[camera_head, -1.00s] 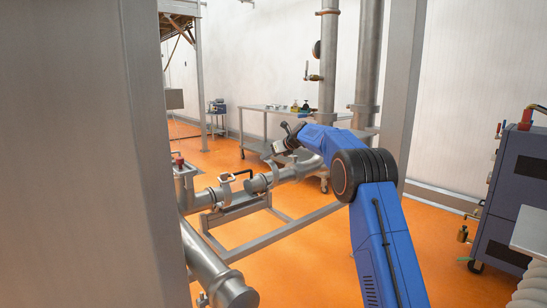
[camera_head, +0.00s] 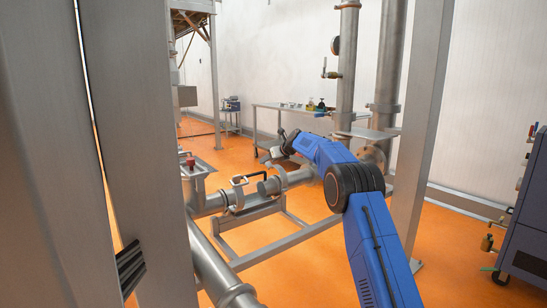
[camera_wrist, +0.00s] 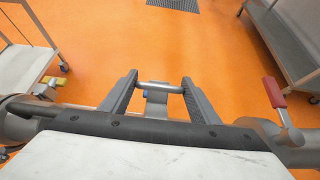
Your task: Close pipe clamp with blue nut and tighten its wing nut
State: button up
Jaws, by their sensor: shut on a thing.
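My gripper (camera_wrist: 160,80) has one finger on each side of a short grey metal bar and is shut on it. The bar (camera_wrist: 158,88) lies across between the fingertips and looks like part of a pipe clamp. A small blue spot, perhaps the blue nut (camera_wrist: 147,92), shows just below the bar's left part. The rest of the clamp is hidden behind my wrist. In the head view my gripper (camera_head: 273,153) is small and dark, above the horizontal pipe (camera_head: 297,178). A ring-like fitting with a dark handle (camera_head: 239,181) stands on the pipe to its left; I cannot tell its nut colour.
A red-handled valve (camera_wrist: 273,93) rises at the right in the wrist view. A metal table (camera_head: 290,112) stands behind. Grey upright posts (camera_head: 422,130) flank the arm, and a dark cabinet (camera_head: 525,220) is at the right.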

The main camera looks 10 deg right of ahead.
jog(key=shift+x, duration=1.1)
jog(key=shift+w+a+f, duration=0.15)
jog(key=shift+w+f, duration=0.1)
jog(key=shift+f, duration=0.15)
jog(key=shift+w+a+f+g+h, duration=0.15)
jog(key=shift+w+f+g+h, duration=0.25)
jog(key=shift+f, duration=0.3)
jog(key=shift+w+a+f+g+h, duration=0.15)
jog(key=shift+f+g, duration=0.4)
jog(key=shift+f, duration=0.15)
jog(key=shift+w+a+f+g+h, duration=0.15)
jog(key=shift+w+f+g+h, duration=0.15)
jog(key=shift+f+g, duration=0.25)
jog(key=shift+w+a+f, duration=0.1)
jog(key=shift+f, duration=0.55)
jog(key=shift+w+a+f, duration=0.1)
jog(key=shift+w+f, duration=0.05)
jog(key=shift+f, duration=0.4)
jog(key=o, duration=1.5)
jog(key=shift+w, duration=0.1)
